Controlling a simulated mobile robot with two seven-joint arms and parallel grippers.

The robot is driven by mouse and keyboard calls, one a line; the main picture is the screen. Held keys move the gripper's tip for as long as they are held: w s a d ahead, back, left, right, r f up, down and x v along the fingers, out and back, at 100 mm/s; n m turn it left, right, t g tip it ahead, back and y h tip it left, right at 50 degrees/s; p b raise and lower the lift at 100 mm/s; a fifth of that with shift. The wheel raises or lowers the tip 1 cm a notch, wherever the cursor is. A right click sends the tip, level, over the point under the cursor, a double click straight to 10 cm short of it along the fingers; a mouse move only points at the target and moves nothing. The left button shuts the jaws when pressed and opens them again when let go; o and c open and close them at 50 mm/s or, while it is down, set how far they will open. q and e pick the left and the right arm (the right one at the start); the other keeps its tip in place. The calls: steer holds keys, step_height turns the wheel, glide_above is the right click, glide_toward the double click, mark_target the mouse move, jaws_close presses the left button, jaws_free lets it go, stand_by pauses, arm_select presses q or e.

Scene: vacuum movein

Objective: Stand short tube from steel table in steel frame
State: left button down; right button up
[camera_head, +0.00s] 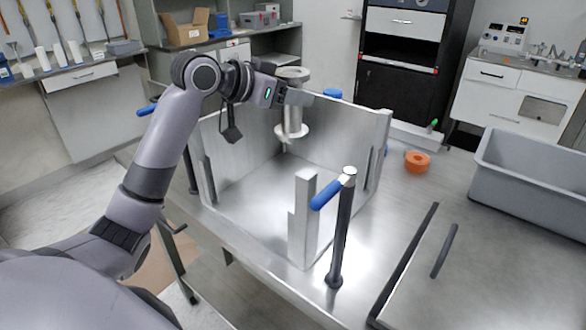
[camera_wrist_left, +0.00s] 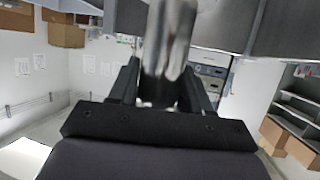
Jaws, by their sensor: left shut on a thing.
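The short tube (camera_head: 293,114) is a shiny metal pipe with a wide round flange at each end. My left gripper (camera_head: 297,97) is shut on it at mid-length and holds it roughly upright. In the left wrist view the shiny tube (camera_wrist_left: 168,45) stands between the fingers of my left gripper (camera_wrist_left: 166,88). The steel frame (camera_head: 248,143) is an open box of metal walls; the tube hangs within its outline in the head view, with its lower flange seemingly above the floor. The steel table (camera_head: 400,195) extends to the right. My right gripper is not in view.
A blue-handled clamp (camera_head: 326,195) on a dark post stands at the frame's near corner. A grey bin (camera_head: 530,180) and an orange ring (camera_head: 417,161) are to the right. A lid with a dark handle (camera_head: 445,250) lies at the near right.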

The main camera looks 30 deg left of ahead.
arm_select(q)
step_height(320, 180, down, 15)
steer(key=shift+f+b, duration=0.1)
steer(key=shift+b, duration=0.5)
steer(key=shift+c, duration=2.4)
jaws_free()
steer(key=shift+f, duration=0.2)
steer(key=shift+r, duration=0.2)
steer(key=v, duration=1.2)
steer(key=shift+s+f, duration=0.1)
